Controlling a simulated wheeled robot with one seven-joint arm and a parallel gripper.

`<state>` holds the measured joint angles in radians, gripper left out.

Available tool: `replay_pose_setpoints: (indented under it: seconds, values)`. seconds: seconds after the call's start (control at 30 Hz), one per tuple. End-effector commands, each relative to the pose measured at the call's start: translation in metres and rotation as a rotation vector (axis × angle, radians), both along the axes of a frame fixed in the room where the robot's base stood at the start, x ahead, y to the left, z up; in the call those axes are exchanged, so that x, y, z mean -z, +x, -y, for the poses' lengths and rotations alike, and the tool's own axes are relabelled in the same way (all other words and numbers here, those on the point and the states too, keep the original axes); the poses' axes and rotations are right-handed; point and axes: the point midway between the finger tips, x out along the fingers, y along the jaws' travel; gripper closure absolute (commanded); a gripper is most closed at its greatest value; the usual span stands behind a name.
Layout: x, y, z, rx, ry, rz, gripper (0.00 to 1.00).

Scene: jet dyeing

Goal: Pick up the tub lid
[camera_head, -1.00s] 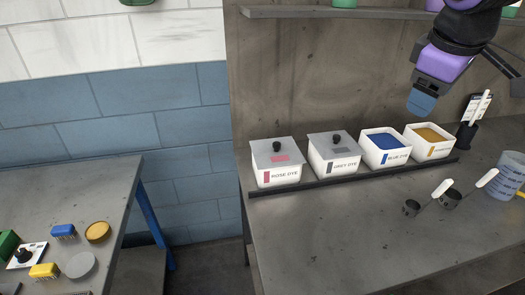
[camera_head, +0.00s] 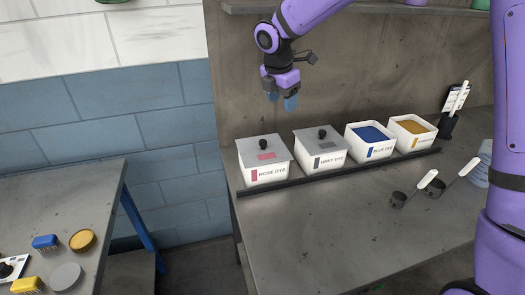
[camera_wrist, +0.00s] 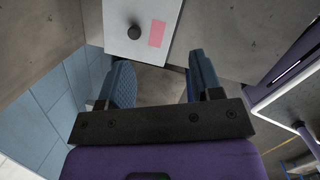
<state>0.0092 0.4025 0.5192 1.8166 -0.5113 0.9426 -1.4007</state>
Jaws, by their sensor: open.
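The rose dye tub (camera_head: 268,174) is white and wears a flat grey lid (camera_head: 248,157) with a black knob (camera_head: 263,143) and a pink patch. In the wrist view the lid (camera_wrist: 118,48), its knob (camera_wrist: 134,32) and the pink patch show beyond the fingers. A second tub, marked grey dye (camera_head: 322,161), has a similar grey lid (camera_head: 309,145) with a black knob. My gripper (camera_head: 281,100) hangs above and slightly behind the rose tub, clear of its lid. Its blue fingers are apart and empty, as the wrist view (camera_wrist: 161,72) also shows.
Open tubs of blue (camera_head: 370,147) and yellow dye (camera_head: 411,139) stand to the right in the same row, behind a dark rail (camera_head: 345,173). A shelf (camera_head: 380,10) runs above. The bench front is clear.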

Motion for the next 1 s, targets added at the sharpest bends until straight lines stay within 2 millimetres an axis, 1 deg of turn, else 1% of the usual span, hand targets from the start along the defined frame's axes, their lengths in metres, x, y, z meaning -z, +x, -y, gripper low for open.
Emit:
replay_pose_setpoints:
  seconds: [0.03,0.2,0.3,0.4,0.57,0.67,0.83,0.9,1.0]
  values:
    - [0.014,0.01,-0.01,-0.064,0.001,-0.023,0.41]
    - [0.047,0.033,-0.035,-0.254,0.002,-0.069,0.41]
    - [0.06,0.041,-0.045,-0.328,0.004,-0.084,0.41]
    - [0.067,0.046,-0.05,-0.37,0.007,-0.093,0.41]
    - [0.076,0.048,-0.052,-0.389,0.007,-0.095,0.41]
    - [0.088,0.049,-0.051,-0.389,0.007,-0.097,0.41]
    - [0.113,0.052,-0.049,-0.387,0.006,-0.098,0.41]
    - [0.12,0.053,-0.049,-0.387,0.008,-0.096,0.41]
    - [0.126,0.054,-0.048,-0.386,0.007,-0.095,0.41]
